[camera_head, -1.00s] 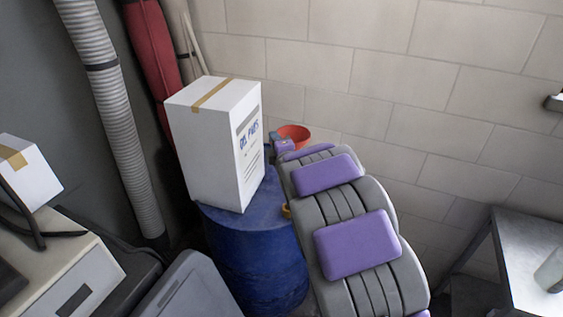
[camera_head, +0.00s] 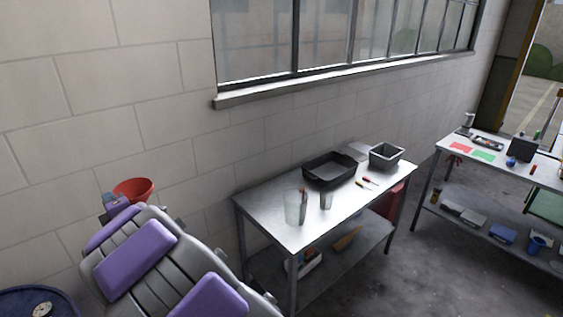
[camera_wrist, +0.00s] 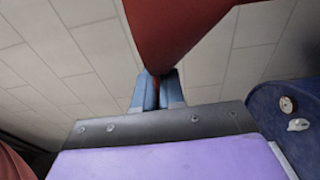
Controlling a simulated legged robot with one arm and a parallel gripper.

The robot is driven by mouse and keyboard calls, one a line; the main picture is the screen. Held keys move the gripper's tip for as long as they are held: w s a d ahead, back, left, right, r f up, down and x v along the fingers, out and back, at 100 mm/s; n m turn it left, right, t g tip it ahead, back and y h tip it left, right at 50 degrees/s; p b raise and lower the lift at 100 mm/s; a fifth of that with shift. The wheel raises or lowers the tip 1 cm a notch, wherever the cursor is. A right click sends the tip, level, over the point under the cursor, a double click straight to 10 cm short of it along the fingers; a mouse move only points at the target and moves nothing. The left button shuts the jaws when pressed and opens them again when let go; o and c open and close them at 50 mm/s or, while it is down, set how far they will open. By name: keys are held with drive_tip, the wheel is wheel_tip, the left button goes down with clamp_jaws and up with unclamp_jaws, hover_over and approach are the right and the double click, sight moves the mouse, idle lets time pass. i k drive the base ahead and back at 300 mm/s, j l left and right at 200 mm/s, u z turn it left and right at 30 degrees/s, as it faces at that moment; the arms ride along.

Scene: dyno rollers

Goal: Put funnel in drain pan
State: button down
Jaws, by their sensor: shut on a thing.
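The red funnel (camera_head: 134,190) is held up at the left in the head view, at the end of my arm. In the wrist view the red funnel (camera_wrist: 175,35) fills the top, and its narrow part sits between the two blue fingertips. My gripper (camera_head: 115,200) is shut on it; the fingers also show in the wrist view (camera_wrist: 157,90). A black drain pan (camera_head: 331,170) lies on the metal table to the right, well apart from the funnel. Its inside looks empty from here.
The metal table (camera_head: 270,206) also bears a grey bin (camera_head: 386,155), clear containers (camera_head: 295,208) and screwdrivers. A second table (camera_head: 500,160) stands further right. A blue drum (camera_head: 38,303) is at lower left. A block wall and window run behind.

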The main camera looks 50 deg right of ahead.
sight(329, 174)
drive_tip(key=i+l+z, duration=0.25)
drive_tip(key=z, duration=0.25)
drive_tip(key=i+l+z, duration=0.3)
drive_tip(key=z, duration=0.15)
drive_tip(key=i+l+z, duration=0.1)
drive_tip(key=i+z, duration=0.25)
drive_tip(key=z, duration=0.15)
drive_tip(key=i, duration=0.7)
drive_tip(key=z, duration=0.05)
